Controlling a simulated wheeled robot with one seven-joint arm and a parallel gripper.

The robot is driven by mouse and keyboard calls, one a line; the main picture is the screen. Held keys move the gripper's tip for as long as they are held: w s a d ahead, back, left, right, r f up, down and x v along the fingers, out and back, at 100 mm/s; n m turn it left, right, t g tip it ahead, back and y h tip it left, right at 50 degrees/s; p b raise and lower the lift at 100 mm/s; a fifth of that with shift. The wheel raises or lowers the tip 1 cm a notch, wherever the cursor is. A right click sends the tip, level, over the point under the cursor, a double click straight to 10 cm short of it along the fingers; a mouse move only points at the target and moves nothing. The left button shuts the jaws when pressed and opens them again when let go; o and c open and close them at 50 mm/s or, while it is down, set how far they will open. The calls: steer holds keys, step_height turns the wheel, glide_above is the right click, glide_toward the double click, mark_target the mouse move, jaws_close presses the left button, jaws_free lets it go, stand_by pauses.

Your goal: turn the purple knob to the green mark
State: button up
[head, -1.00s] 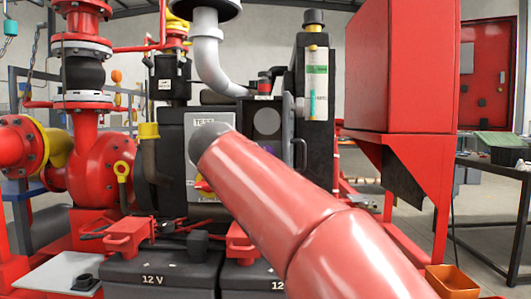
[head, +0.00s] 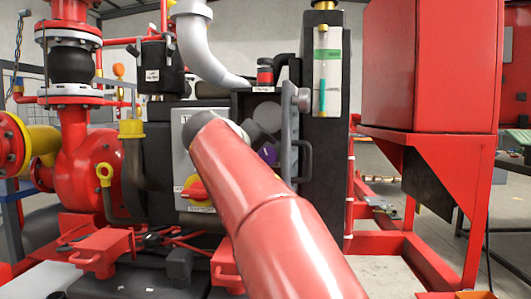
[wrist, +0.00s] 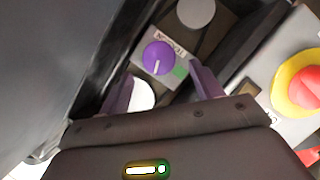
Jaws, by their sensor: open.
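The purple knob (wrist: 157,56) is round with a white pointer line, on a light plate with a printed label in the wrist view. Its pointer faces down in the picture. The green mark (wrist: 181,70) is a patch on the plate, lower right of the knob, away from the pointer. My gripper (wrist: 160,77) is open, its two purple fingers apart on either side below the knob, with nothing between them. I see no contact with the knob. In the head view a bit of purple, likely the knob (head: 268,153), shows beside my red arm, which hides my gripper.
A red button on a yellow base (wrist: 300,86) sits right of my gripper. A dark panel (wrist: 70,55) stands close on the left. In the head view, a dark handle (head: 304,160) and a tall black housing with a gauge (head: 327,75) stand right of the knob.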

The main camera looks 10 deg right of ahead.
mark_target(265, 154)
steer(key=x, duration=0.4)
steer(key=shift+p, duration=0.3)
steer(key=c, duration=1)
